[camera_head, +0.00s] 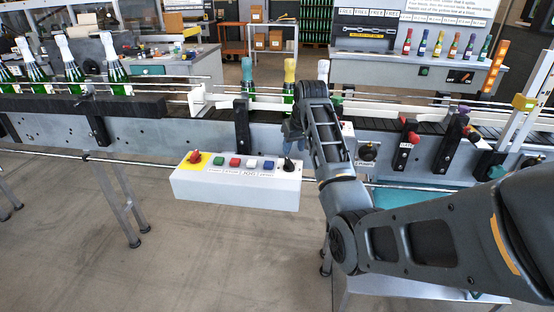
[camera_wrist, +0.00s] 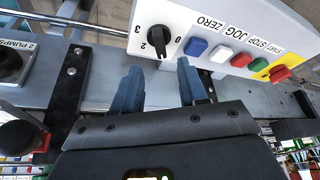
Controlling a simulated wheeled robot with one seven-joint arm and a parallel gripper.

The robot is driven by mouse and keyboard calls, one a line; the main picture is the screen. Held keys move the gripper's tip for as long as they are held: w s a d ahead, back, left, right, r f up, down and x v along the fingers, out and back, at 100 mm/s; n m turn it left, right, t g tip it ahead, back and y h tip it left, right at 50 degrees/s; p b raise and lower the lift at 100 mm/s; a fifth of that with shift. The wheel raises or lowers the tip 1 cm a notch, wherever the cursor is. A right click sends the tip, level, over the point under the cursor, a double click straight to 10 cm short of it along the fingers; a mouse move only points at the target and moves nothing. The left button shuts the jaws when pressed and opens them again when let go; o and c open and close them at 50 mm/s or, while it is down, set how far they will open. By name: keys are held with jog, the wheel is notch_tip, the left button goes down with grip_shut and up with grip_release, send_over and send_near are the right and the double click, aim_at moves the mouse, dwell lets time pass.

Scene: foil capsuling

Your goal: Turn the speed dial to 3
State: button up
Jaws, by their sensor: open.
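The speed dial is a black knob (camera_head: 288,164) at the right end of a white control box (camera_head: 236,192). In the wrist view my gripper (camera_wrist: 157,68) is open and empty. Its two blue fingers point toward the dial, apart from it.
On the box, a red knob on yellow (camera_head: 194,157) and green, red, white and blue buttons (camera_head: 235,162) stand left of the dial. The conveyor (camera_head: 205,135) with bottles runs behind.

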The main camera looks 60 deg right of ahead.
aim_at(289, 161)
jog(key=x, duration=0.7)
jog(key=shift+w+f+p, duration=0.15)
jog(key=shift+f+p, duration=0.1)
jog(key=shift+p, duration=0.15)
grip_shut()
